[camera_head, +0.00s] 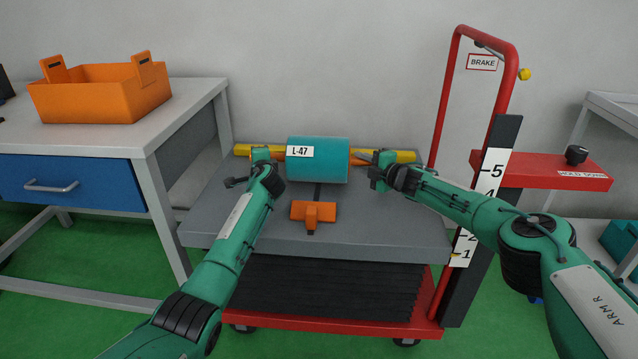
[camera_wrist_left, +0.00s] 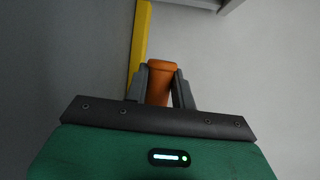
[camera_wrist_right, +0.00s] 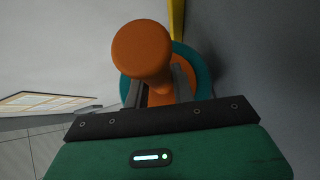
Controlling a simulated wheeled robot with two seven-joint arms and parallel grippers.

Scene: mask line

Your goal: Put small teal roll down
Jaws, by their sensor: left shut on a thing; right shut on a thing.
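The small teal roll (camera_head: 317,160), labelled L-47, lies level across the back part of the grey lift-table top (camera_head: 370,225). I cannot tell whether it touches the top or hangs just above it. An orange handle sticks out at each end. My left gripper (camera_head: 264,156) is shut on the left orange handle, which shows between its fingers in the left wrist view (camera_wrist_left: 159,82). My right gripper (camera_head: 374,162) is shut on the right handle. In the right wrist view its round orange knob (camera_wrist_right: 142,48) stands before the roll's teal end (camera_wrist_right: 203,72).
A yellow bar (camera_head: 405,156) runs along the table's back edge behind the roll. An orange stop (camera_head: 313,213) stands on the top in front. The red cart handle (camera_head: 445,95) and height scale rise at right. A bench (camera_head: 100,138) with an orange bin (camera_head: 100,95) stands left.

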